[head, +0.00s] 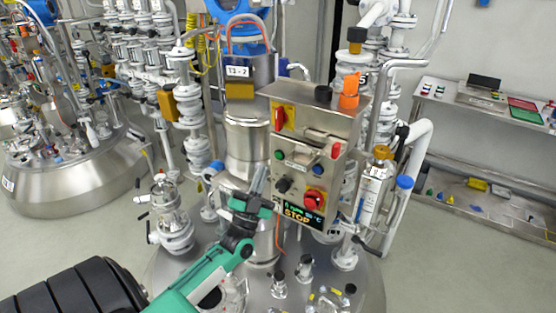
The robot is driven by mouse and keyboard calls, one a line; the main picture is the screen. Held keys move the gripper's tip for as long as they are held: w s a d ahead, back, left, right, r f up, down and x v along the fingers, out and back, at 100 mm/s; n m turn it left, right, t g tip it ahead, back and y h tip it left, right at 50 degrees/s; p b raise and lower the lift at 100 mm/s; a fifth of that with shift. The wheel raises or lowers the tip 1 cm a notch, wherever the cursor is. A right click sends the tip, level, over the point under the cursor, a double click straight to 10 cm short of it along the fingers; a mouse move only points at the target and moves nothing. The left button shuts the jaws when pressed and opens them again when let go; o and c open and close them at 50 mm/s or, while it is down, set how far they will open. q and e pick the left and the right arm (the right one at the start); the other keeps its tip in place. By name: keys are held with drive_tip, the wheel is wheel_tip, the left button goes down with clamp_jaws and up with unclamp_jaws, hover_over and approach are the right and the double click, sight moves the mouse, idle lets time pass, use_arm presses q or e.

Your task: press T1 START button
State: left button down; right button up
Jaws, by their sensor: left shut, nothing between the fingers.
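A steel control box (318,130) stands on the vessel in the middle of the head view. On its face are a green button (279,154), a blue button (318,171), a black knob (284,185) and a red knob on yellow (315,199). I cannot read a T1 or START label on it; a tag above reads T3 - 2 (238,72). The display (302,214) reads STOP. My left gripper (261,173) is shut and empty, pointing up just left of and below the green button, apart from it in the picture. My right gripper is out of view.
The steel vessel lid (335,290) carries pipes, valves and small fittings around the box. A white pipe (415,160) and a cylinder with a blue cap (374,190) stand at the right. A steel shelf (480,205) is far right. Another vessel (75,175) stands left.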

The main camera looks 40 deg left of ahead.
sight(278, 156)
use_arm(q)
drive_tip(key=shift+w+a+b, duration=0.15)
drive_tip(key=shift+w+b, duration=0.05)
drive_tip(key=shift+w, duration=0.8)
drive_tip(key=shift+w+a+b, duration=0.1)
drive_tip(key=shift+w+b, duration=0.05)
drive_tip(key=shift+w, duration=0.85)
drive_tip(key=shift+w, duration=0.1)
idle(0.4)
drive_tip(key=shift+w, duration=0.35)
drive_tip(key=shift+w+a, duration=0.1)
drive_tip(key=shift+w, duration=0.25)
idle(0.5)
drive_tip(key=shift+s+r, duration=0.1)
drive_tip(key=shift+s, duration=0.7)
drive_tip(key=shift+s+p, duration=0.1)
drive_tip(key=shift+p, duration=0.2)
